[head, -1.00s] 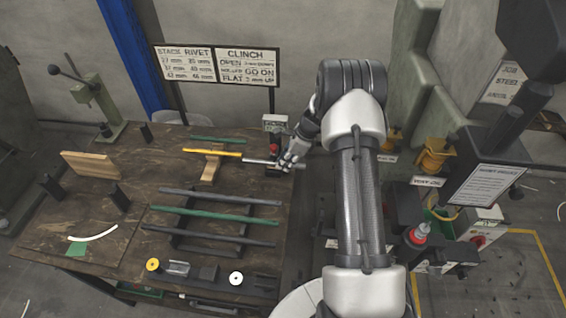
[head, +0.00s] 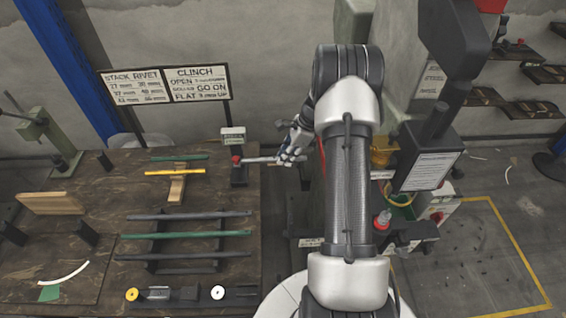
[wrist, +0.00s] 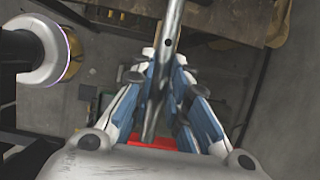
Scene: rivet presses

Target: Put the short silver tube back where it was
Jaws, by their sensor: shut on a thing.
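The short silver tube (head: 258,160) is held by my gripper (head: 292,154) in the head view, roughly level and pointing left. Its left end reaches over the table's right edge, beside a red knob; I cannot tell whether they touch. In the wrist view the silver tube (wrist: 170,42) runs up between the fingers of my gripper (wrist: 163,72), which are shut on it. A small dark hole shows in its side. A rack (head: 150,257) on the table carries two dark tubes and a green tube (head: 190,235).
A yellow tube (head: 160,172) lies across a wooden stand (head: 177,190). The red knob (head: 236,160) is on a small dark fixture at the table's right edge. A machine with a white notice (head: 428,171) stands right of my arm. Floor shows between table and machine.

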